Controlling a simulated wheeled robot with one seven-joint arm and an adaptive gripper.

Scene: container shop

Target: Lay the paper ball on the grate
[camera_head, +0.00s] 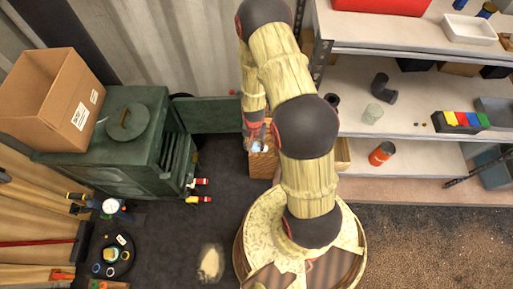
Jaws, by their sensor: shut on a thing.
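My gripper (257,145) is at the end of my arm, left of the arm's middle links and above a brown box-like basket. It is shut on a small pale bluish-white thing, which looks like the paper ball (259,148); the fingers and wrist partly cover it. The dark green stove (125,150) stands to the left, with its front facing right. A green panel (225,115), which looks like its open door, reaches from it toward my arm.
A cardboard box (50,100) sits on the stove's left part. The brown basket (262,166) stands below my gripper. Shelves (350,100) with containers fill the right side. Dark floor (225,190) lies open between stove and basket.

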